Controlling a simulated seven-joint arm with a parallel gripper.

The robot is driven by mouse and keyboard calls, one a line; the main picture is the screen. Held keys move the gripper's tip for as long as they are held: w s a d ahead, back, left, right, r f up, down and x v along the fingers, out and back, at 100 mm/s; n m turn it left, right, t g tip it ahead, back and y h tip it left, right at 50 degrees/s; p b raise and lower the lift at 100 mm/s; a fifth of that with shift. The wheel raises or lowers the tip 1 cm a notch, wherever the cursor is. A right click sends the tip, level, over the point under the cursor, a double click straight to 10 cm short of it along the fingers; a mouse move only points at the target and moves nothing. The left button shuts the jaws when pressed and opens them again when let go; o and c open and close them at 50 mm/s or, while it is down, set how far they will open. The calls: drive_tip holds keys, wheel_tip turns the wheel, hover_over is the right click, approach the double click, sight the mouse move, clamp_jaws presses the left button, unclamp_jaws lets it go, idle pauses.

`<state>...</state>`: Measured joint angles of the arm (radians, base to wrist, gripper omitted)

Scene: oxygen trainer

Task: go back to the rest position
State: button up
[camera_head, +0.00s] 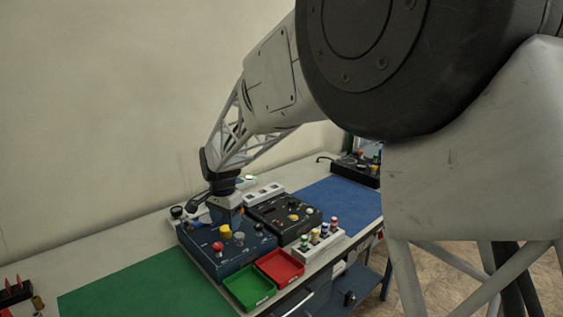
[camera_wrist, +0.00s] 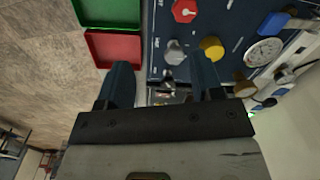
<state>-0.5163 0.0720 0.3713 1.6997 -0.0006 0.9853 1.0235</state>
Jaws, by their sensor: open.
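My gripper (camera_wrist: 162,82) is open, with its two dark blue fingers apart and nothing seen between them. In the head view my gripper (camera_head: 226,205) hangs over the back of the blue trainer box (camera_head: 203,253). In the wrist view the fingers reach over the box's panel, close to a yellow knob (camera_wrist: 211,47) and a grey knob (camera_wrist: 175,52). A red knob (camera_wrist: 184,10) and a white-faced gauge (camera_wrist: 265,50) lie farther off. Whether the fingers touch the panel cannot be told.
A green tray (camera_head: 248,290) and a red tray (camera_head: 281,266) stand in front of the box, both apparently empty. A black box (camera_head: 288,218) and a white rack (camera_head: 318,245) with coloured-top pieces stand to the right. A green mat (camera_head: 140,290) and blue mat (camera_head: 340,198) are largely clear.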

drive_tip(key=s+d+r+n, duration=0.1)
drive_tip(key=s+d+r, duration=0.2)
drive_tip(key=s+d, duration=0.35)
drive_tip(key=s+d+r+n+t, duration=0.1)
drive_tip(key=s+d+r, duration=0.25)
drive_tip(key=d, duration=0.65)
drive_tip(key=s+d+r+n, duration=0.1)
drive_tip(key=s+d+r, duration=0.2)
drive_tip(key=s+d, duration=0.35)
drive_tip(key=s+d+f+n, duration=0.1)
drive_tip(key=s+d, duration=0.6)
drive_tip(key=s, duration=0.3)
drive_tip(key=s+d+f+n+t, duration=0.1)
drive_tip(key=s+d, duration=0.7)
drive_tip(key=s, duration=0.2)
drive_tip(key=shift+s+d+f+n, duration=0.15)
drive_tip(key=shift+s+f+n, duration=0.15)
drive_tip(key=shift+s+f, duration=0.05)
